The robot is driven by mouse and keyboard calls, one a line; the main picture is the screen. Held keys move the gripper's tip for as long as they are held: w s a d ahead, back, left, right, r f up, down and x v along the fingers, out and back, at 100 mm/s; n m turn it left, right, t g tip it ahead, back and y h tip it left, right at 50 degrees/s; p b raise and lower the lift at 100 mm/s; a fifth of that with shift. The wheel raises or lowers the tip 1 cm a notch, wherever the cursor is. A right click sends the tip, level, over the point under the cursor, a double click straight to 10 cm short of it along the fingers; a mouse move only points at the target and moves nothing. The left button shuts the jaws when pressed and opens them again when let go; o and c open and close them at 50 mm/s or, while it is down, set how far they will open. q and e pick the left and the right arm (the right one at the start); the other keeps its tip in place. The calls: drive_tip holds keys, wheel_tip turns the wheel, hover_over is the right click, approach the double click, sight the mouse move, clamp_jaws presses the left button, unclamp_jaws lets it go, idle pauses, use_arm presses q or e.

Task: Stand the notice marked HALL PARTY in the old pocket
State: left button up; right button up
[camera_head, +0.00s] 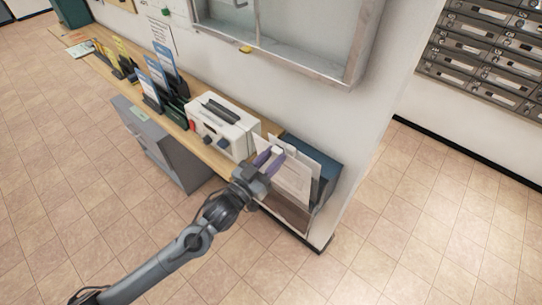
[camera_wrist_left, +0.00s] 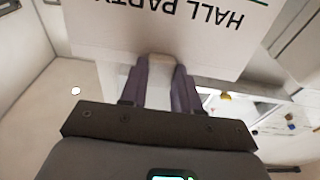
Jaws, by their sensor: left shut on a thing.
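My left gripper (camera_head: 276,153) has purple fingers and is shut on the HALL PARTY notice (camera_wrist_left: 170,30). In the left wrist view the notice is a white sheet, its lettering upside down, its edge at the fingertips. In the head view a white sheet (camera_head: 291,181) hangs upright just beyond the fingers, in front of a dark blue holder (camera_head: 325,166) at the counter's right end. A brownish panel (camera_head: 290,214) shows below the sheet. I cannot tell whether the notice is inside a pocket or in front of it, nor which pocket is the old one. My right gripper is not in view.
A white machine (camera_head: 222,128) stands on the wooden counter (camera_head: 196,145), left of the gripper. Blue leaflets (camera_head: 154,80) in dark stands are farther left. A grey cabinet (camera_head: 158,145) is below. A glazed wall case (camera_head: 290,35) hangs above. The tiled floor at right is clear.

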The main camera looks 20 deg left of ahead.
use_arm(q)
drive_tip(key=shift+w+d+f+b, duration=0.15)
drive_tip(key=shift+f+b, duration=0.3)
drive_tip(key=shift+f, duration=0.55)
drive_tip(key=shift+w+a+f+b, duration=0.15)
drive_tip(key=shift+f+b, duration=0.25)
drive_tip(key=shift+f, duration=0.55)
drive_tip(key=shift+d+f, duration=0.1)
drive_tip(key=o, duration=1.1)
drive_tip(key=shift+c, duration=0.2)
drive_tip(key=p+v, duration=0.1)
drive_tip(key=v, duration=0.9)
drive_tip(key=shift+s, duration=0.4)
